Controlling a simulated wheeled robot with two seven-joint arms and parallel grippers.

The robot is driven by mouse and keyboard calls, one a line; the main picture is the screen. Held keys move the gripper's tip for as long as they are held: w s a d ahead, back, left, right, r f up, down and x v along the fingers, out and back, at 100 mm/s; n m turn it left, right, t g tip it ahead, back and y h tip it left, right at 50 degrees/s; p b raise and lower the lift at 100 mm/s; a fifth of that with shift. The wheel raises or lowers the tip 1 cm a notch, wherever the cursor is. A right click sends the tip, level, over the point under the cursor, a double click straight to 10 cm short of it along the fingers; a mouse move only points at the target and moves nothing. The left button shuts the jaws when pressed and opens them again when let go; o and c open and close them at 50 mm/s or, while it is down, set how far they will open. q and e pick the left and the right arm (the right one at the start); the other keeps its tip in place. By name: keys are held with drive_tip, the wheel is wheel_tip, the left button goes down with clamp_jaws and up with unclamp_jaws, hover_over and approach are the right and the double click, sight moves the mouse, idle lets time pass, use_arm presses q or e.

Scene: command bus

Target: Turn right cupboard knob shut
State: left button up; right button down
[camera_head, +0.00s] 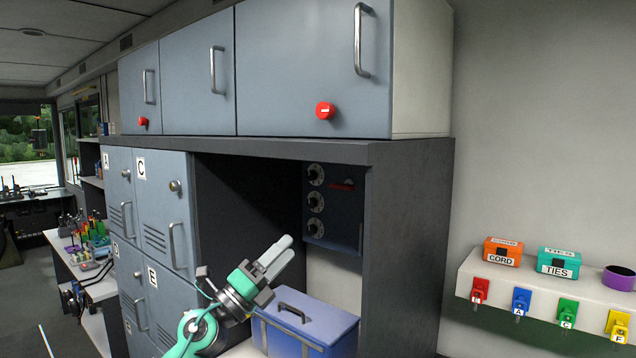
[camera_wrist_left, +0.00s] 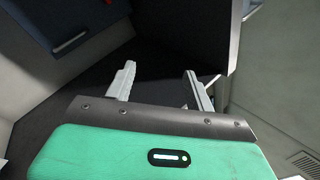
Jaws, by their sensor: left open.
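The right cupboard door (camera_head: 310,70) is blue-grey and looks closed, with a vertical metal handle (camera_head: 361,40). Its round red knob (camera_head: 325,111) sits near the door's lower edge and bears a white mark that looks roughly level. My left gripper (camera_head: 283,254) is open and empty, below the knob and in front of the dark recess, well apart from the knob. In the left wrist view its two fingers (camera_wrist_left: 160,85) stand apart with nothing between them. The knob cannot be made out in the left wrist view. My right gripper is not in view.
A second red knob (camera_head: 143,121) is on the far left upper door. A dial panel (camera_head: 332,207) is inside the recess, above a blue box (camera_head: 305,325). A white shelf (camera_head: 540,285) at right holds labelled boxes. The space before the upper doors is clear.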

sight(322, 111)
use_arm(q)
drive_tip(key=s+d+r+m+g, duration=0.2)
drive_tip(key=s+r+m+g, duration=0.1)
drive_tip(key=r+m, duration=0.45)
drive_tip(key=s+d+r+m+g, duration=0.3)
drive_tip(key=r+m, duration=0.3)
drive_tip(key=r, duration=0.3)
drive_tip(key=w+a+r+t+y+p, duration=0.1)
drive_tip(key=a+r+t+y, duration=0.1)
drive_tip(key=a+r+y, duration=0.3)
drive_tip(key=w+a+r+t+y, duration=0.1)
drive_tip(key=r+t+y, duration=0.15)
drive_tip(key=r, duration=0.35)
drive_tip(key=p+x, duration=0.7)
drive_tip(key=x, duration=0.5)
drive_tip(key=shift+w+d+f, duration=0.1)
drive_tip(key=shift+d+f, duration=0.1)
drive_tip(key=shift+f, duration=0.05)
drive_tip(key=shift+w+d+f, duration=0.1)
drive_tip(key=shift+w+d, duration=0.05)
drive_tip(key=shift+w, duration=0.1)
drive_tip(key=c, duration=1)
